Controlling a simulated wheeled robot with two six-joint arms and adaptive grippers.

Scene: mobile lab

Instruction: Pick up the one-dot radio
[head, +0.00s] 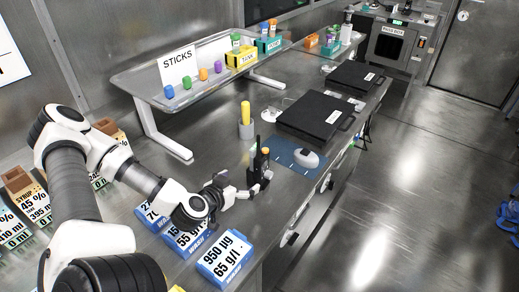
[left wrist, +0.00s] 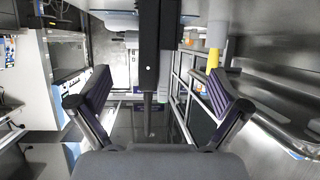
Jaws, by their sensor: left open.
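The black radio (head: 256,163) stands upright on the metal bench beside the blue mat. In the left wrist view the radio (left wrist: 149,45) is a dark upright shape at the middle, between the two fingers, with one small white dot on it. My left gripper (head: 257,186) is low over the bench at the radio, its fingers partly overlapping the radio's lower part in the head view. In the left wrist view the left gripper (left wrist: 159,92) has its fingers wide apart, with a gap on both sides of the radio. My right gripper is not in view.
A grey holder with a yellow top (head: 246,120) stands just behind the radio. A white mouse (head: 306,158) lies on the blue mat (head: 284,153) to the right. Black cases (head: 315,117) lie farther back.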

